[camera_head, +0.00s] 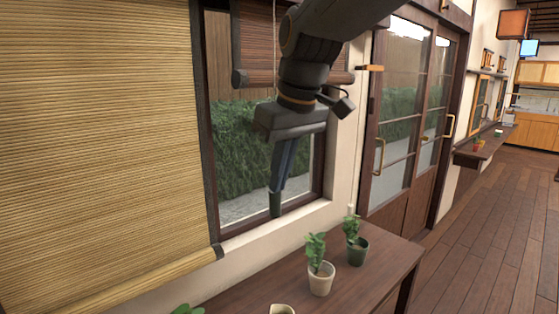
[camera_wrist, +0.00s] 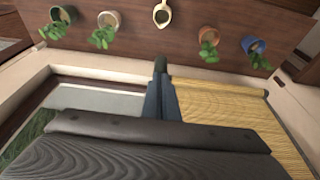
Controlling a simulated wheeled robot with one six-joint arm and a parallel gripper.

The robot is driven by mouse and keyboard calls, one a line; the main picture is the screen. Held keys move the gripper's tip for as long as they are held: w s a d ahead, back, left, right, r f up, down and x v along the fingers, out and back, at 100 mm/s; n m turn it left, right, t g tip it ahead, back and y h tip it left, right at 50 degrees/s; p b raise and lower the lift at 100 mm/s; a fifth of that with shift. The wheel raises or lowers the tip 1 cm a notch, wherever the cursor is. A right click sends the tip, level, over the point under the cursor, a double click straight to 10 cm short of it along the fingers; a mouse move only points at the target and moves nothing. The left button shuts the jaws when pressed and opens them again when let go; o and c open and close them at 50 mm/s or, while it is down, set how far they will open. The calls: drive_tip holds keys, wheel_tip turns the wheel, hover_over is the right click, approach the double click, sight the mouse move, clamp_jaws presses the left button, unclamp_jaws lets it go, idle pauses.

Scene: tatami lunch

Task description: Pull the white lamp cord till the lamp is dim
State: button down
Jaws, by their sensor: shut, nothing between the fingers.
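My gripper (camera_head: 276,200) points down in front of the window, its fingers shut and empty. In the wrist view its closed fingertips (camera_wrist: 160,66) lie over the edge of the wooden shelf. A thin pale cord (camera_head: 275,40) hangs in front of the window, behind or beside my arm. I cannot tell whether it is the lamp cord or a blind cord. An orange lantern (camera_head: 514,23) and a bluish lit lantern (camera_head: 528,47) hang far at the upper right. No cord shows on them.
A wooden shelf (camera_head: 385,262) below the window bears a plant in a white pot (camera_head: 321,280), a plant in a dark green pot (camera_head: 358,252) and a small cream jug (camera_head: 282,309). A bamboo blind (camera_head: 100,130) covers the left. Wooden floor (camera_head: 495,220) is clear at right.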

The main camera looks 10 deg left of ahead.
drive_tip(key=shift+s+f, duration=0.1)
drive_tip(key=shift+f, duration=0.2)
wheel_tip(320, 180, up, 5)
drive_tip(key=p, duration=0.4)
drive_tip(key=shift+r, duration=0.1)
drive_tip(key=b+v, duration=0.3)
drive_tip(key=v, duration=0.6)
drive_tip(key=shift+r, duration=0.2)
drive_tip(key=shift+d, duration=0.1)
drive_tip(key=shift+d+b, duration=0.1)
drive_tip(key=shift+b, duration=0.25)
